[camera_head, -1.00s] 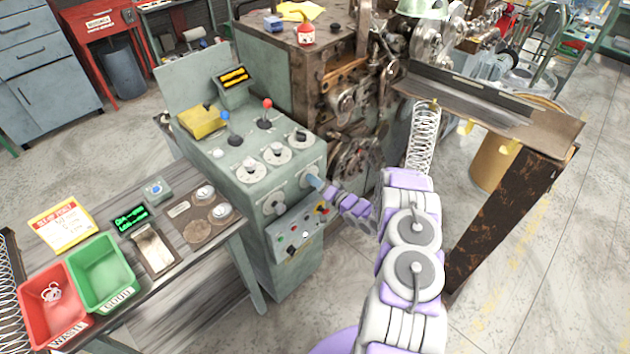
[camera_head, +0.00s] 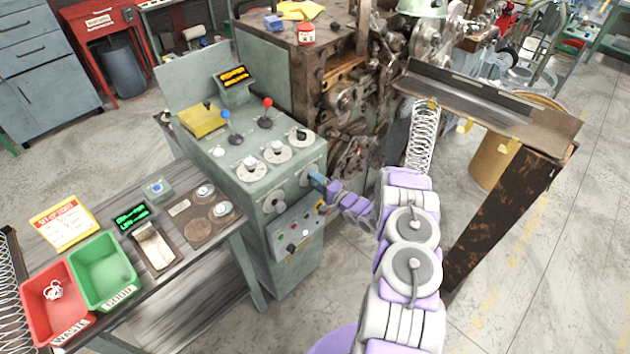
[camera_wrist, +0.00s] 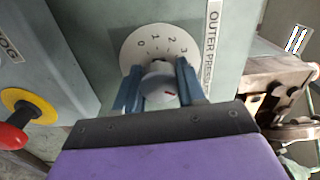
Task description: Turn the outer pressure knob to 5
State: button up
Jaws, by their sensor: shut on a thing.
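The outer pressure knob (camera_wrist: 158,85) is a round grey knob with a red mark on its lower front. It sits on a white dial plate (camera_wrist: 150,42) on the panel, with 0, 1, 2 and 3 readable in the wrist view; the rest of the scale is hidden. My gripper (camera_wrist: 158,90) has its two blue fingers shut on the knob, one on each side. In the head view my gripper (camera_head: 318,182) is at the right end of the console's front face. It largely hides the knob there.
The grey-green console (camera_head: 262,185) carries more knobs and two levers. A red knob on a yellow base (camera_wrist: 18,128) is at the left of the wrist view. A red bin (camera_head: 50,290) and a green bin (camera_head: 100,268) stand on the bench. A coil spring (camera_head: 420,140) hangs behind my arm.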

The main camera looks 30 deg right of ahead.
jog(key=shift+d+f, duration=0.1)
jog(key=shift+d, duration=0.1)
jog(key=o, duration=1.1)
jog(key=shift+d, duration=0.15)
jog(key=shift+c, duration=0.2)
jog(key=shift+s, duration=0.1)
jog(key=v, duration=1.7)
jog(key=shift+p, duration=0.45)
jog(key=shift+d, duration=0.15)
